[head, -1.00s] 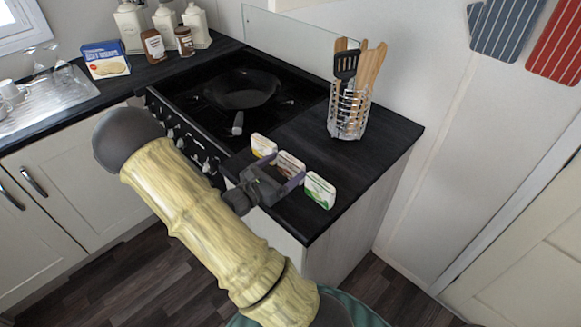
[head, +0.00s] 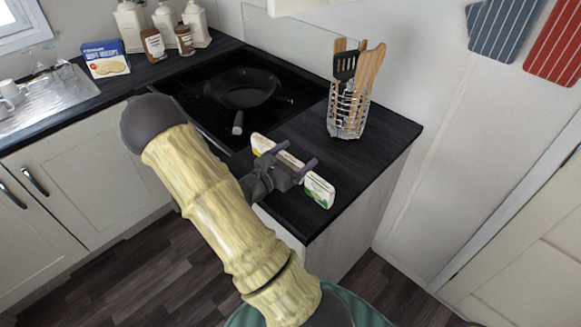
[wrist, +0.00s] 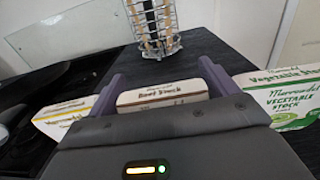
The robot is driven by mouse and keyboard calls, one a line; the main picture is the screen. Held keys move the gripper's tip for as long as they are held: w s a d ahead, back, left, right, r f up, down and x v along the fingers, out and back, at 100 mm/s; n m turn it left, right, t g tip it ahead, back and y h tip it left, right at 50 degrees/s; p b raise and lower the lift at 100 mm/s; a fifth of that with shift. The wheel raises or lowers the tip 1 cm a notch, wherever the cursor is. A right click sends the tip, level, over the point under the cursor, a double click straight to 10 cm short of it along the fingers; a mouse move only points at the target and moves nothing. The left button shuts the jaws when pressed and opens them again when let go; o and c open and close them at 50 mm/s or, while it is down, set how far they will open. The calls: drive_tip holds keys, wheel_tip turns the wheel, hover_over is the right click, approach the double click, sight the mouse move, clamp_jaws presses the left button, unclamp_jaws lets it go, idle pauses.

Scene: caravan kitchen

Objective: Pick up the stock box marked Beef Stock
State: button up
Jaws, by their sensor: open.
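Three stock boxes stand in a row on the dark worktop. The Beef Stock box (wrist: 162,95), white with a brown band, is the middle one; in the wrist view its label shows between my gripper's fingers, its lower part hidden by the gripper body. The Vegetable Stock box (head: 319,189), white and green, stands to its right and also shows in the wrist view (wrist: 285,98). A white and yellow box (head: 262,143) stands to its left, its label unreadable. My gripper (head: 297,156) is open, with one finger on each side of the Beef Stock box. I cannot tell if they touch it.
A wire utensil holder (head: 348,110) with wooden tools and a black spatula stands behind the boxes. A black pan (head: 241,88) sits on the hob to the left, its handle pointing toward the boxes. The worktop (head: 390,138) is bare to the right.

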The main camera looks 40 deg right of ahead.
drive_tip(key=c, duration=0.6)
drive_tip(key=shift+r, duration=0.15)
drive_tip(key=shift+c, duration=0.2)
wheel_tip(320, 180, up, 10)
idle(0.6)
